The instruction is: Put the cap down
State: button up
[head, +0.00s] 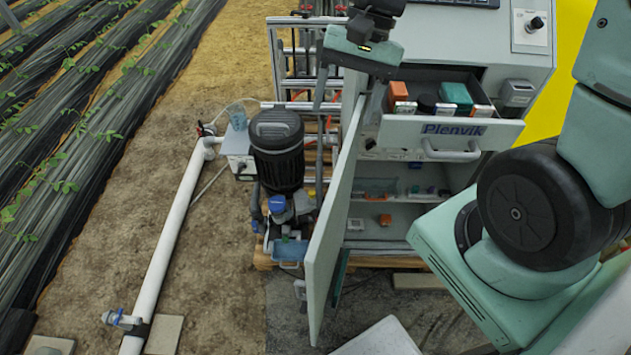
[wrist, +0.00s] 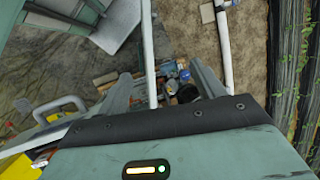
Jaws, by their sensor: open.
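My gripper (head: 342,88) is open above the skid, at the top of the cabinet's open door in the head view. In the wrist view its two fingers (wrist: 165,82) are spread, and I see nothing held between them. A blue cap-like part (head: 278,203) sits on the pump unit below the black motor, well below my gripper. Blue parts of the pump unit (wrist: 172,86) show between the fingers in the wrist view, apart from them. I cannot tell for sure which part is the cap. No loose cap is clearly visible.
The black motor (head: 277,150) stands left of the open cabinet door (head: 334,220). An open drawer (head: 440,133) holds several boxes, with shelves below it. A white pipe (head: 170,240) runs along the left over bare soil. Planted rows lie farther left.

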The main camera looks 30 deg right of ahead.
jog(key=s+a+n+t+h, duration=0.1)
jog(key=s+a+n+h, duration=0.2)
jog(key=s+a+n, duration=0.9)
jog(key=a+n, duration=0.1)
jog(key=n, duration=0.1)
jog(key=shift+s+n, duration=0.4)
jog(key=shift+r, duration=0.1)
notch_tip(320, 180, down, 7)
jog(key=b, duration=0.7)
jog(key=shift+r, duration=0.1)
jog(key=shift+c, duration=0.3)
